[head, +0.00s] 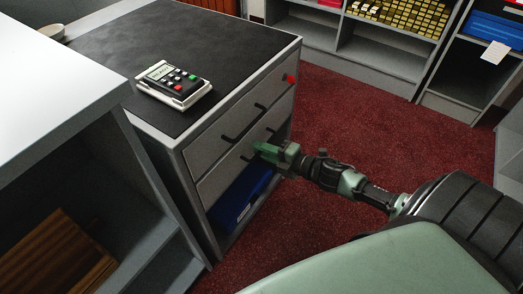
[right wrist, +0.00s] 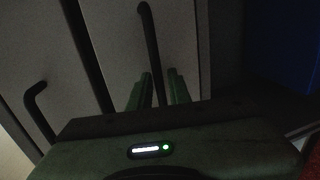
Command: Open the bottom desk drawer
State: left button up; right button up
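The grey desk (head: 290,48) has two drawers on its front, both looking closed. The bottom drawer (head: 212,186) has a black bar handle (head: 270,131), partly hidden by my right gripper (head: 260,150). In the right wrist view the two green fingers of my right gripper (right wrist: 158,85) stand on either side of this handle (right wrist: 150,40). The gap around the bar is narrow and dark, and I cannot tell whether the fingers press on it. The top drawer (head: 208,145) has a similar handle (head: 245,121). My left gripper is out of view.
Below the drawers is an open space with a blue bin (head: 238,198). A card terminal (head: 174,84) stands on the dark desktop. A grey shelf unit (head: 50,75) stands close on the left. Red carpet (head: 340,110) is clear to the right, up to shelves (head: 383,52) behind.

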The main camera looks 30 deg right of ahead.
grip_shut()
dwell(1.5)
